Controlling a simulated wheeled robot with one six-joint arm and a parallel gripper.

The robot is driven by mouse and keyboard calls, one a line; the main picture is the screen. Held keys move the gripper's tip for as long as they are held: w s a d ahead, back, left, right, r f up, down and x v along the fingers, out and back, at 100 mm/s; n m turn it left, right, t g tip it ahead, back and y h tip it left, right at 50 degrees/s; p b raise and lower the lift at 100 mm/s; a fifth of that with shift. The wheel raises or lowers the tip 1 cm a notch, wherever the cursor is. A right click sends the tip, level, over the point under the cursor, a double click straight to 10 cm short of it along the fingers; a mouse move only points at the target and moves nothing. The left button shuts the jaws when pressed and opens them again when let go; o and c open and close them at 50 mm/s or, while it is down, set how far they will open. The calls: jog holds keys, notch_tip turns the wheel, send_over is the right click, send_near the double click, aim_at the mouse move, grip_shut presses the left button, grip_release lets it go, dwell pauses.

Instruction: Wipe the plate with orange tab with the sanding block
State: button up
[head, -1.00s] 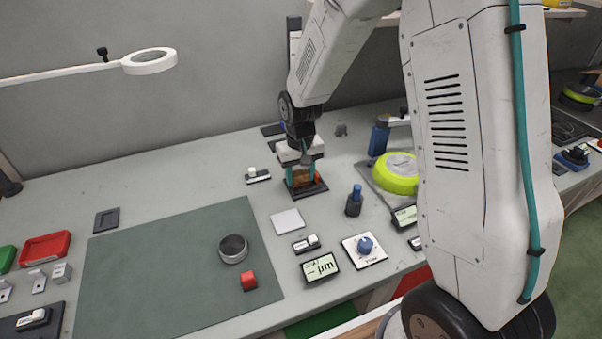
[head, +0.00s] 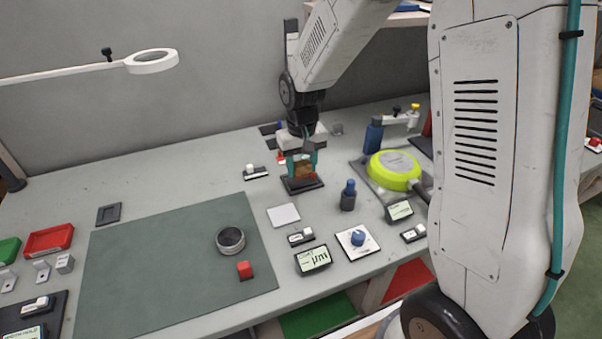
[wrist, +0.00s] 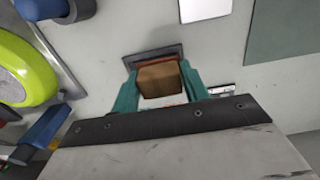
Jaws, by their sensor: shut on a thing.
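The sanding block (head: 303,171) is a brown block over a dark, low holder (head: 315,185) near the back middle of the bench. My gripper (head: 302,166) points down with its teal fingers on both sides of the block, shut on it. In the wrist view the block (wrist: 159,80) sits between the fingers, with the dark holder (wrist: 152,54) close beneath or behind it. I cannot tell whether the block touches the holder. A pale square plate (head: 283,215) lies flat in front of the holder and shows in the wrist view (wrist: 204,8). I see no orange tab on it.
A yellow-green pan (head: 391,171) stands on a plate to the right. A blue-topped bottle (head: 348,195), a blue knob (head: 358,238) and small displays (head: 313,259) stand in front. The green mat (head: 160,270) holds a metal ring (head: 230,240) and a red block (head: 245,270).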

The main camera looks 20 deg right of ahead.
jog(key=shift+r, duration=1.55)
jog(key=shift+w, duration=0.1)
